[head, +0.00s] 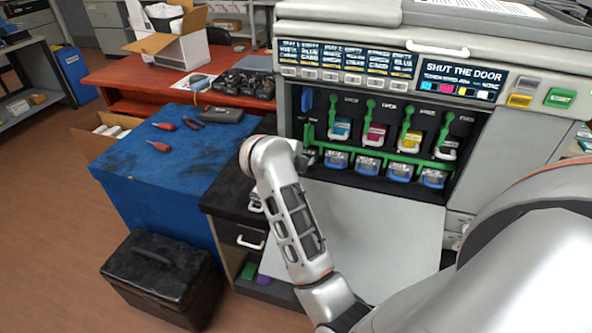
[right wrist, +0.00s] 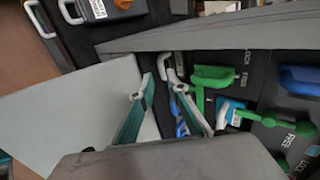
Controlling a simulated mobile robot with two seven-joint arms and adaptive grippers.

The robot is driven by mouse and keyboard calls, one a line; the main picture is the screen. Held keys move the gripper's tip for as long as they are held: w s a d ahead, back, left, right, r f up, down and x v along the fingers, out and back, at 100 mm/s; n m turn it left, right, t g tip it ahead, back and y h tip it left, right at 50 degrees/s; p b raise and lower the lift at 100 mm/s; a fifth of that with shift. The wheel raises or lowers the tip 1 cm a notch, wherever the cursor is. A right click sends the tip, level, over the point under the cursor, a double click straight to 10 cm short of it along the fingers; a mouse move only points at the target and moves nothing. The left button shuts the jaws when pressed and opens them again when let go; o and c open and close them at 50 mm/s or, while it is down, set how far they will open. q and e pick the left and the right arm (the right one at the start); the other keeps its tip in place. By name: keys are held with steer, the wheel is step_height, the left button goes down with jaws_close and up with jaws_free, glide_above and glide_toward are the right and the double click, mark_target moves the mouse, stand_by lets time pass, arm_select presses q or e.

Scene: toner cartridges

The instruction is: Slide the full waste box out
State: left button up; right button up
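The printer (head: 470,135) has its front door lowered, showing a row of toner cartridges with green levers. At the bay's left end are a blue lever (head: 307,98) and a partly hidden slot beside my right wrist, where I cannot clearly make out the waste box. In the right wrist view, a pale curved handle (right wrist: 163,64) lies at the fingertips, beside a green lever (right wrist: 212,77) near a LOCK label. My right gripper (right wrist: 160,80) has its teal-padded fingers apart around or beside this handle; I cannot tell whether they touch it. My left gripper is not in view.
The lowered door (head: 385,225) extends below the bay. Left of the printer stands a dark cabinet (head: 235,190), then a blue-topped bench (head: 190,160) with red-handled tools. A black case (head: 160,275) sits on the floor. A red table (head: 120,78) stands behind.

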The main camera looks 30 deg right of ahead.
steer(key=b+x, duration=0.2)
steer(key=x, duration=0.2)
steer(key=shift+w+d+f, duration=0.1)
steer(key=shift+d+f, duration=0.05)
steer(key=shift+f, duration=0.1)
steer(key=shift+b+x, duration=0.55)
steer(key=shift+x, duration=0.35)
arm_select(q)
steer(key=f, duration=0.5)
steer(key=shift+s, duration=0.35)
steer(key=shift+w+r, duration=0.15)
arm_select(e)
jaws_close()
